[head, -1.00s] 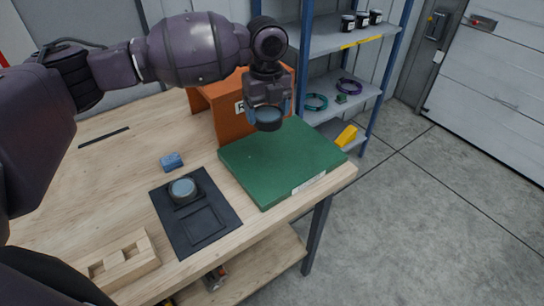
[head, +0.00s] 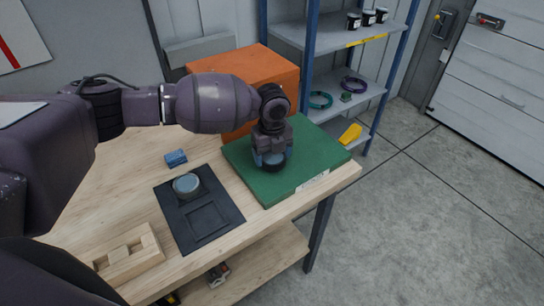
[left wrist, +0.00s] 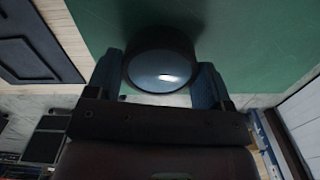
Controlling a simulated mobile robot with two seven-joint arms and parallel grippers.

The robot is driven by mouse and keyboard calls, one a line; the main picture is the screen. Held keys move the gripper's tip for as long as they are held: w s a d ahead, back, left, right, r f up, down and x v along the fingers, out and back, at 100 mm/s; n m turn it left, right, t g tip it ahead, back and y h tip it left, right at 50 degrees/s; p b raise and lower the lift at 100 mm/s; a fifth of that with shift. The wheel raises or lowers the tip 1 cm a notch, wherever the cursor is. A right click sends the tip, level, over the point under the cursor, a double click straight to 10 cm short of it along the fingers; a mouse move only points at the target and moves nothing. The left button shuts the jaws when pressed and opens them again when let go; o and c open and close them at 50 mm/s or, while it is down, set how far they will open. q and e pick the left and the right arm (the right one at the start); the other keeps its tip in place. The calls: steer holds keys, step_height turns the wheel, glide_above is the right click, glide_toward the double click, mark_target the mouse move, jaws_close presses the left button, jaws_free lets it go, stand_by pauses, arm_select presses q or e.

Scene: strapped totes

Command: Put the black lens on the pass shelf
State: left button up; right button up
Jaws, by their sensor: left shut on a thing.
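My left gripper (head: 271,159) is shut on a black lens (left wrist: 160,57) with a shiny bluish glass face. In the left wrist view the lens sits between the two blue fingertips. In the head view the held lens (head: 274,167) is over the green slab (head: 320,160), which has a white label on its front edge and seems to be the pass shelf. The lens is at or very near the slab's surface; I cannot tell whether it touches. The label is too small to read. My right gripper is not in view.
A second round lens (head: 187,184) sits in a recess of the black tray (head: 208,222). A blue block (head: 176,158) and a wooden holder (head: 130,255) are on the table. An orange box (head: 245,72) stands behind the slab. The slab's right part is clear.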

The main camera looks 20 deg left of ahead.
mark_target(272, 156)
arm_select(q)
steer(key=shift+f, duration=0.7)
steer(key=o, duration=1)
steer(key=shift+f, duration=0.1)
steer(key=shift+o, duration=0.2)
step_height(272, 156, up, 12)
